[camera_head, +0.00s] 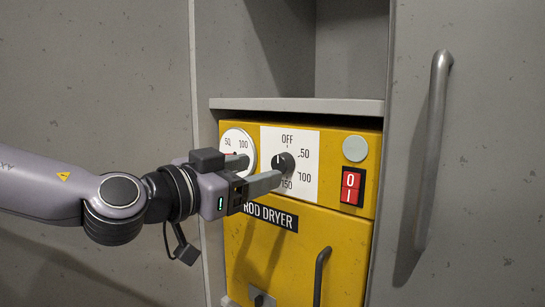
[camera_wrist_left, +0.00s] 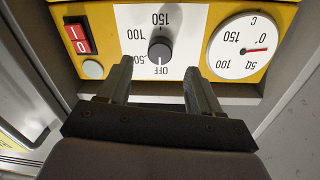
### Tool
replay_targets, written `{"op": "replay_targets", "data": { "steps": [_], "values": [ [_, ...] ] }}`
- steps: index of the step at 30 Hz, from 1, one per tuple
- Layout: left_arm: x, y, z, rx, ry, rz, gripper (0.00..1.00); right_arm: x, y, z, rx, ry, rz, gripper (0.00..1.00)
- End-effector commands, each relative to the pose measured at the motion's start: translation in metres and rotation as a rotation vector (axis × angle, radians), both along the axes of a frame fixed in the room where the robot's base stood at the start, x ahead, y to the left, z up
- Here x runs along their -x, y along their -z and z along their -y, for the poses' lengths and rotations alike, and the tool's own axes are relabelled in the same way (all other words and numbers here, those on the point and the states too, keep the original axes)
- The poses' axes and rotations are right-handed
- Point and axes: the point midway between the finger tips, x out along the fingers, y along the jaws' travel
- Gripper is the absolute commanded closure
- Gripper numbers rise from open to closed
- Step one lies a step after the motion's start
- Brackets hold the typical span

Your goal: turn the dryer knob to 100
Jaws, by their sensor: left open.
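The dark round dryer knob (camera_head: 284,161) sits on a white dial plate marked OFF, 50, 100 and 150, on the yellow ROD DRYER panel. In the left wrist view, which shows the panel upside down, the knob (camera_wrist_left: 160,50) is central; its pointer direction is too small to tell surely. My left gripper (camera_head: 260,170) is open in front of the dial. In the wrist view its two fingertips (camera_wrist_left: 158,66) lie on either side of the knob, with gaps and nothing held. In the head view the gripper covers the dial's lower left. My right gripper is not in view.
A round white gauge (camera_head: 236,143) with a red needle is left of the dial. A red switch (camera_head: 351,186) and a grey round button (camera_head: 355,149) are at its right. A shelf edge (camera_head: 300,105) juts above; a cabinet handle (camera_head: 433,150) stands at right.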

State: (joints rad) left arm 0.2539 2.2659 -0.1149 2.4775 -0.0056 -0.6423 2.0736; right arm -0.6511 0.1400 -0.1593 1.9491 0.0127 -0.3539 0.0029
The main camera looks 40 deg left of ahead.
Motion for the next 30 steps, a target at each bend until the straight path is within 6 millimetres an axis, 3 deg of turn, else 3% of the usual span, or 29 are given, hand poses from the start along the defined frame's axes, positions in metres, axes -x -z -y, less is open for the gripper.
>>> {"op": "replay_targets", "data": {
  "steps": [1, 15, 30],
  "values": [
    [-0.003, -0.002, 0.0, 0.003, 0.0, -0.005, 0.36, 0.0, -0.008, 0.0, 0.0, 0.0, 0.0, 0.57],
    [-0.042, 0.0, 0.004, 0.0, -0.003, 0.0, 0.36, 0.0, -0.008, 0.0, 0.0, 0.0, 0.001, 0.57],
    [-0.05, 0.0, 0.007, 0.002, 0.0, 0.001, 0.36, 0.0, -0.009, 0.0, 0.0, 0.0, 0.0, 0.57]
  ]
}}
